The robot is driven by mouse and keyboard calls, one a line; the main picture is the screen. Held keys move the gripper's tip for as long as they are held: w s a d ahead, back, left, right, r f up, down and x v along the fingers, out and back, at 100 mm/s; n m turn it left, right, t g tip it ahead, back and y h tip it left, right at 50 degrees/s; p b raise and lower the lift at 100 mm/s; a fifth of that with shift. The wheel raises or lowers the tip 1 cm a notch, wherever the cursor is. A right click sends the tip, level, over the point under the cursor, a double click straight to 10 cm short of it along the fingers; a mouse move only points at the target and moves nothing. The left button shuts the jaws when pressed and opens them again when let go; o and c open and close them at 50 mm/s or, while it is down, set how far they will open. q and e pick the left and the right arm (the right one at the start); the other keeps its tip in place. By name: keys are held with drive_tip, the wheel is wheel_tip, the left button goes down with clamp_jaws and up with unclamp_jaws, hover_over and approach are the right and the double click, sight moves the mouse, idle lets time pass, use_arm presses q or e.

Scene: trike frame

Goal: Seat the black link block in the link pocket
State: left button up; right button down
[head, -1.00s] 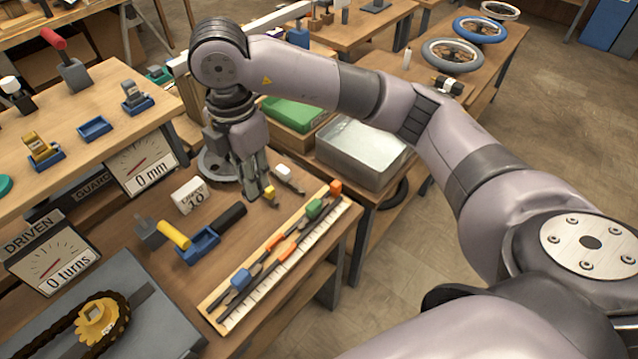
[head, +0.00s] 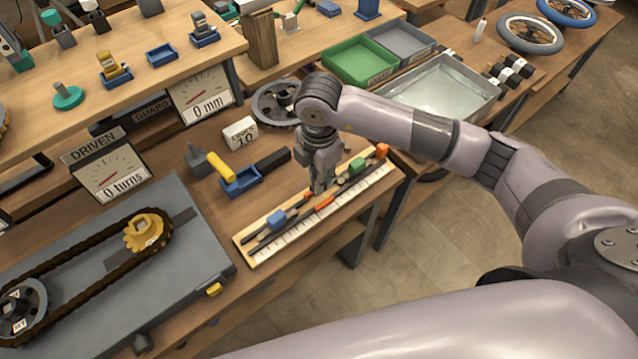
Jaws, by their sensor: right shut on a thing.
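My right gripper (head: 319,188) points down over the middle of the pale strip board (head: 262,256), between its blue block (head: 275,217) and green block (head: 357,166). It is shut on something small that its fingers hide. I cannot tell whether this is the black link block, nor whether it touches the board. I cannot make out the link pocket for certain. My left gripper is not in view.
A blue holder (head: 238,183) with a black bar (head: 272,161) and a yellow-handled tool (head: 219,166) lie left of the gripper. A chain plate (head: 180,235) fills the left. A metal tray (head: 450,98) stands behind my right arm. The table edge is close on the right.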

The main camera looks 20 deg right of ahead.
wheel_tip(320, 180, down, 4)
drive_tip(key=shift+s+r, duration=0.1)
drive_tip(key=shift+r, duration=0.1)
drive_tip(key=shift+f, duration=0.25)
drive_tip(key=shift+f, duration=0.15)
drive_tip(key=c, duration=1.4)
unclamp_jaws()
drive_tip(key=shift+c, duration=0.2)
